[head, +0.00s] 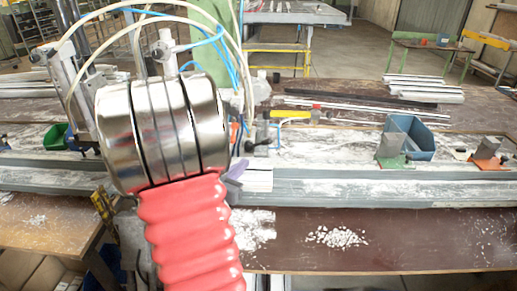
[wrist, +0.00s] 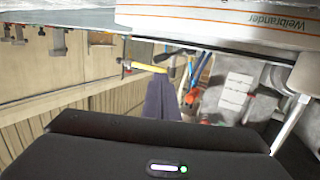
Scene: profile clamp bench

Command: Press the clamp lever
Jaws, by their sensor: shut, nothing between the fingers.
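My arm, a red bellows with a metal wrist, covers the left middle of the head view. The tip of my gripper (head: 237,169) shows as a small purple piece to its right, above the bench profile. In the wrist view my gripper (wrist: 160,98) shows dark purple fingers, shut and empty. A yellow bar (head: 290,114) and a black knob (head: 262,146) stand just beyond the tip; I cannot tell which part is the clamp lever. The wrist view shows a yellow handle (wrist: 172,70) beyond the fingertips. Whether the fingers touch anything is unclear.
A long grey profile rail (head: 370,188) runs across the bench. White chips (head: 336,237) lie on the brown front surface. A white machine body (wrist: 230,20) fills the wrist view's top right.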

